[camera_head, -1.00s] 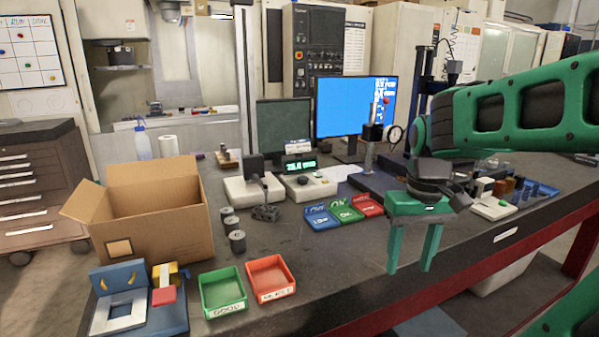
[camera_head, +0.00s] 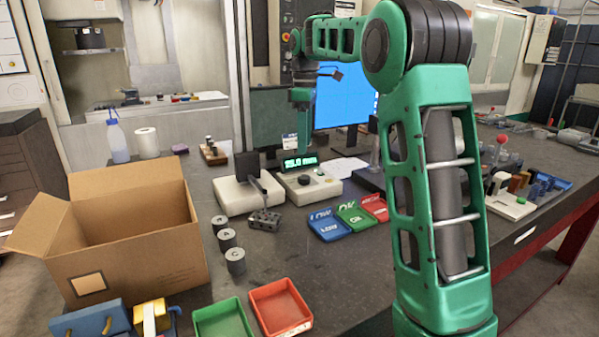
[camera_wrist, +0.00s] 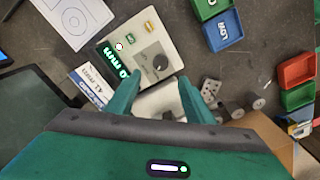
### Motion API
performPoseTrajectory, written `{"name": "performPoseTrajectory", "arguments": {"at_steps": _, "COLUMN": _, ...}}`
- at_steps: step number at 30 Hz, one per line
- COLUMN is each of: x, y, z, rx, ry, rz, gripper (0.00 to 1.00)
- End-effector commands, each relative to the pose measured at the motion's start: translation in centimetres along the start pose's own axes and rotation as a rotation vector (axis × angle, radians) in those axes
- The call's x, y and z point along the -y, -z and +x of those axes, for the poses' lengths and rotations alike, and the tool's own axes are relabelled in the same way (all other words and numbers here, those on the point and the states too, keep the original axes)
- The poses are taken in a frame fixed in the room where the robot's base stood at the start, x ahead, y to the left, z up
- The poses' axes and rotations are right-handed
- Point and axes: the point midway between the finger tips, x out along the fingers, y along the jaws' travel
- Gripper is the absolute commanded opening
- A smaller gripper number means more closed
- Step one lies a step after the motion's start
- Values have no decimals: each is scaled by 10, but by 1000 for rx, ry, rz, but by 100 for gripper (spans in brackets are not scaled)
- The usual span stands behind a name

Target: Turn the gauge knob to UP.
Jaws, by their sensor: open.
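The gauge box (camera_head: 318,188) is a pale console with a green-lit display (camera_head: 300,162) on the bench. Its dark round gauge knob (camera_head: 304,180) sits on the top face, and it also shows in the wrist view (camera_wrist: 160,62). The marks around the knob are too small to read. My gripper (camera_wrist: 160,79) is open and empty. Its two green fingers point down towards the gauge box, with the knob just beyond and between the fingertips in the wrist view. In the head view my gripper (camera_head: 304,150) is above the back of the box, apart from the knob.
A pale device with a dark upright block (camera_head: 247,186) stands left of the gauge box. Blue, green and red trays (camera_head: 328,225) lie in front of it. A monitor (camera_head: 340,104) stands behind. A cardboard box (camera_head: 150,250) and several grey cylinders (camera_head: 227,240) are at left.

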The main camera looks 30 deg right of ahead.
Motion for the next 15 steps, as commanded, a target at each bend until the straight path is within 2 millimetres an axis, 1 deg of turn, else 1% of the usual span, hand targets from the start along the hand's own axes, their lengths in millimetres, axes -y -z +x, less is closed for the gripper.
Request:
{"name": "performPoseTrajectory", "arguments": {"at_steps": 5, "x": 2, "y": 1, "z": 26, "rx": 2, "ry": 3, "rz": -1, "gripper": 48}}
{"name": "performPoseTrajectory", "arguments": {"at_steps": 12, "x": 2, "y": 2, "z": 69, "rx": 2, "ry": 3, "rz": -1, "gripper": 48}}
{"name": "performPoseTrajectory", "arguments": {"at_steps": 15, "x": 2, "y": 2, "z": 83, "rx": 1, "ry": 2, "rz": 1, "gripper": 48}}
